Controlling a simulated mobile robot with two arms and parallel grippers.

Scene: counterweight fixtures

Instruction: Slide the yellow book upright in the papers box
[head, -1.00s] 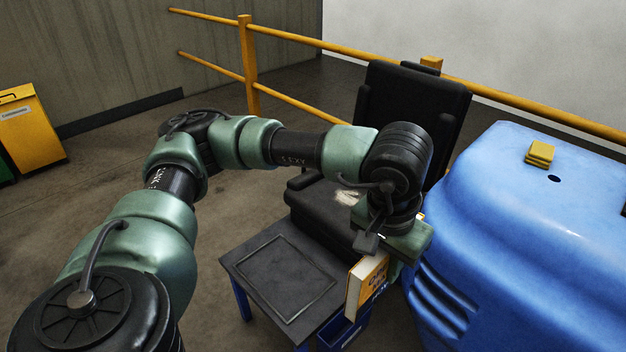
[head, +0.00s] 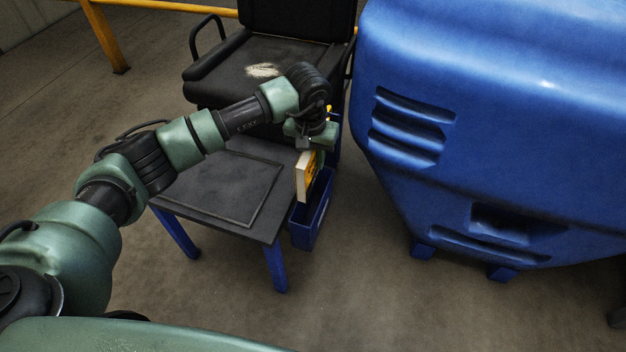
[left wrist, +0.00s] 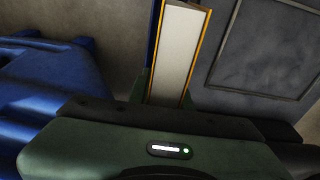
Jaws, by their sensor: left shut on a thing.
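The yellow book (head: 306,178) has a yellow cover and a pale page block. It hangs upright below my left gripper (head: 312,147), which is shut on its top part. In the left wrist view the book (left wrist: 180,50) shows edge-on, pages between two yellow cover edges, beyond the gripper body. The papers box (head: 309,222) is a narrow blue open bin at the right side of the small table. The book is over or at the box's opening; I cannot tell how far its lower edge is inside. My right gripper is not in view.
The small dark table (head: 205,190) with blue legs has a bare, shallow-rimmed top. A black chair (head: 265,70) stands behind it. A large blue container (head: 480,120) stands to the right, with floor between it and the box.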

